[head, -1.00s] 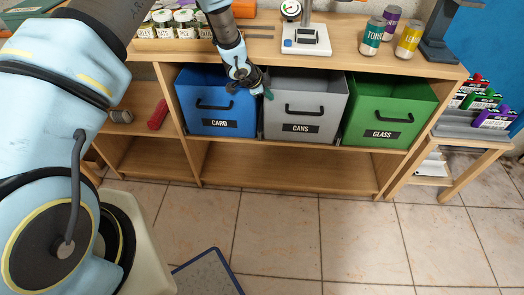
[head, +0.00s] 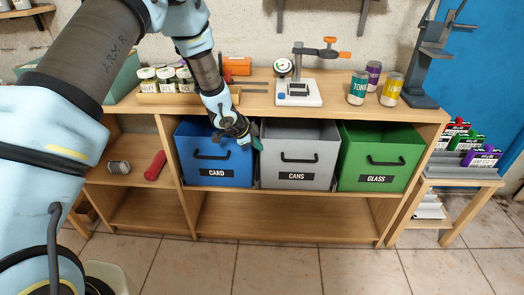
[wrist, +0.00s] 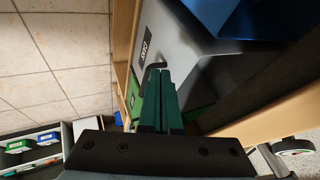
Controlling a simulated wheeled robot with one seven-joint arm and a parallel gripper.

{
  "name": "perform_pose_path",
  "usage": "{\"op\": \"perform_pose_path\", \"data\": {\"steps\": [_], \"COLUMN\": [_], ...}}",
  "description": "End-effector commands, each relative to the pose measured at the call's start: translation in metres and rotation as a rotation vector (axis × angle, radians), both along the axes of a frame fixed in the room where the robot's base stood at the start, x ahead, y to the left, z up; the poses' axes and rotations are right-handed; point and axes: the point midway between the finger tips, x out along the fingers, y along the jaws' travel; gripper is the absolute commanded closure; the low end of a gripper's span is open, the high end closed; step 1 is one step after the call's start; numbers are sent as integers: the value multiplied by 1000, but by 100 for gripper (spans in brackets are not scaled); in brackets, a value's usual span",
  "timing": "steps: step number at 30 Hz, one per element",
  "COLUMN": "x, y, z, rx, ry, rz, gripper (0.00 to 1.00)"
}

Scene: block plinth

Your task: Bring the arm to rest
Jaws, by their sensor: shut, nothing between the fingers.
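My gripper (head: 257,143) is in front of the bench, at the upper edge between the blue CARD bin (head: 208,170) and the grey CANS bin (head: 300,172). In the wrist view its green fingers (wrist: 161,95) lie together with nothing between them. They point along the front of the grey bin (wrist: 185,45), whose black handle shows by the fingertips. I cannot tell whether the fingers touch a bin.
The green GLASS bin (head: 375,173) stands right of the grey one. Cans (head: 358,88), a press-like device (head: 298,92) and lidded jars (head: 165,80) stand on the bench top (head: 262,104). A side stand (head: 462,180) is at right. The lower shelf (head: 285,217) is empty.

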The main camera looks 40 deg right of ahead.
Motion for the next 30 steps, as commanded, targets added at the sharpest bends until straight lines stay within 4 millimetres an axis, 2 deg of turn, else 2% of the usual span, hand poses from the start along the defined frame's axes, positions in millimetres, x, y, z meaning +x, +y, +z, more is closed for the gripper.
{"op": "perform_pose_path", "data": {"steps": [7, 16, 20, 23, 26, 27, 29, 30], "x": [-4, -6, 7, 32, 60, 69, 76, 79], "y": [21, 27, 41, 76, 134, 162, 203, 231], "z": [29, 35, 44, 60, 83, 92, 106, 114], "rx": [-1, 1, 9, 32, 65, 78, 96, 107], "ry": [0, 1, 2, 15, 43, 61, 91, 115], "rz": [2, 2, 61, 201, 418, 517, 662, 764], "gripper": [100, 100, 100, 100, 100, 100, 100, 100]}}
